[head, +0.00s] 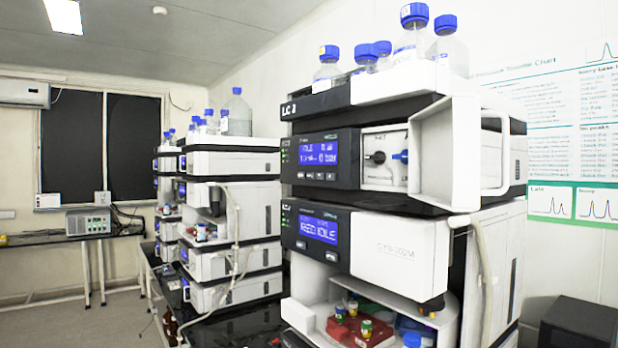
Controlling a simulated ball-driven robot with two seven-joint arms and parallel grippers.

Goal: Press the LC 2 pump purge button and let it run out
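A tall instrument stack stands close at centre right, with a label (291,109) that starts with "LC"; its last character is too blurred to read surely. Its upper module has a lit blue display (319,152) showing "IDLE" and a bar reading, with a row of small buttons (318,175) below. I cannot read which button is purge. A white door (460,150) stands open beside that module's fittings (384,158). A lower module has another blue display (318,227) ending in "IDLE", with small buttons (331,256) below. Neither of my grippers shows.
More stacks (234,222) stand farther back at left on a dark bench (238,325). Blue-capped bottles (411,40) stand on the near stack. Vials in a red rack (360,330) sit in its open bay. A pale hose (484,270) hangs at its right. Floor (80,318) is open at left.

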